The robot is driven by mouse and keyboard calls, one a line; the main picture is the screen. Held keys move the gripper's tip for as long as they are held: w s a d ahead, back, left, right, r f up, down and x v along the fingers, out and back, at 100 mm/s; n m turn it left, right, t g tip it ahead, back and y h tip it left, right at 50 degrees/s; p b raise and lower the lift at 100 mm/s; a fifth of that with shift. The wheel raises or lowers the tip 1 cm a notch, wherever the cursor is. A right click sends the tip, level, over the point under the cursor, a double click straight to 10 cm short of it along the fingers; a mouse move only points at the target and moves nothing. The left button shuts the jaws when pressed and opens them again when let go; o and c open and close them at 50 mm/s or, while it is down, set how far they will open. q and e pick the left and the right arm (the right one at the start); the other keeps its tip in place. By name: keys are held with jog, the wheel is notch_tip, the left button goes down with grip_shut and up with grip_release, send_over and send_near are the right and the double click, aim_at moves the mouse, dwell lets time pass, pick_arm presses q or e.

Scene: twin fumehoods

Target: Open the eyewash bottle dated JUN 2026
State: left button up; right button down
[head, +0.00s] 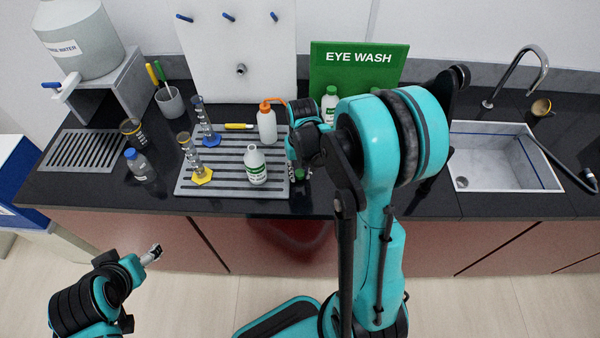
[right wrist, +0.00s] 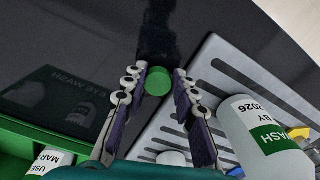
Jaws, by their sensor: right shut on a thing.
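A white eyewash bottle (head: 256,168) with a green label stands upright on the grey drain rack, and its white neck shows no cap. In the right wrist view this bottle (right wrist: 262,135) carries a label reading "BY 2026"; the month is out of sight. My right gripper (right wrist: 160,76) is shut on a green cap (right wrist: 158,80), just right of the bottle in the head view, near the rack's front right edge. My left gripper (head: 153,254) is low in front of the counter, away from everything; its jaws are too small to judge.
A green EYE WASH stand (head: 358,68) at the back holds a green-capped bottle (head: 330,104); a label (right wrist: 50,163) there reads "USE MAR". The drain rack (head: 187,187) also bears an orange-topped wash bottle (head: 267,124) and cylinders. A sink (head: 495,160) lies right.

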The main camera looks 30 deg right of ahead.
jog(key=shift+f+b, duration=0.6)
jog(key=shift+b, duration=0.05)
jog(key=c, duration=1.2)
grip_release()
jog(key=shift+r, duration=0.1)
